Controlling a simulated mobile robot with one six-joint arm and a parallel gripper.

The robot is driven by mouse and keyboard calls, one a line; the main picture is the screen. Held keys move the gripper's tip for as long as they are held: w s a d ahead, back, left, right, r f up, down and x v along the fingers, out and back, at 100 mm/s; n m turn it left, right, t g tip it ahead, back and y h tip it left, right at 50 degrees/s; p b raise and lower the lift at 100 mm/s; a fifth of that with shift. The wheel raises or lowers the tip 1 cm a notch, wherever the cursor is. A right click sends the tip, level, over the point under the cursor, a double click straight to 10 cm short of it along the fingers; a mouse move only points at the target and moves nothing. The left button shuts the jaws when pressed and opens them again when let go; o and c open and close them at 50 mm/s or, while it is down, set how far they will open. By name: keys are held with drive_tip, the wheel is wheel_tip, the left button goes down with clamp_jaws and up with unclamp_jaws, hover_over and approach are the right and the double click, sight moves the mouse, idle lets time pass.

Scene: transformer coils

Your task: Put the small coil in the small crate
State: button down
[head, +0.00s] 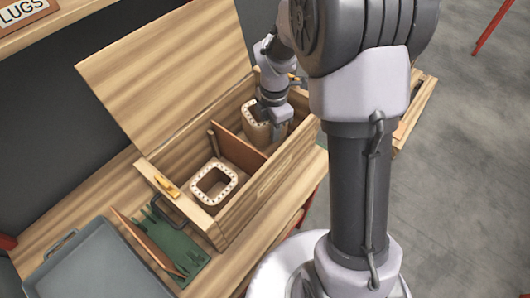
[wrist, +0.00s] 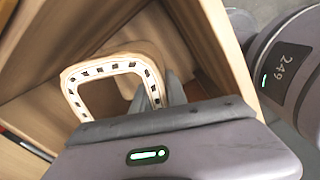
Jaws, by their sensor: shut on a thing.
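A cream coil (head: 254,122) with dark slots around its rim stands upright, at least partly inside the far compartment of an open wooden crate (head: 233,222). My gripper (head: 272,110) is shut on one wall of this coil. In the wrist view the held coil (wrist: 80,72) shows its open rim, with the fingers of my gripper (wrist: 172,90) at its right wall. A second cream coil (head: 203,197) sits in the near compartment. I cannot tell from size alone which coil is the small one. The held coil's base is hidden.
A reddish-brown divider (head: 238,152) splits the crate, and its lid (head: 165,80) stands open at the back. Another wooden box (head: 418,100) is partly hidden behind my arm.

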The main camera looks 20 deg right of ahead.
wheel_tip(320, 180, down, 9)
drive_tip(key=b, duration=0.4)
drive_tip(key=shift+f, duration=0.2)
drive_tip(key=shift+r, duration=0.15)
drive_tip(key=c, duration=1.7)
unclamp_jaws()
drive_tip(key=shift+f, duration=0.2)
drive_tip(key=o, duration=0.4)
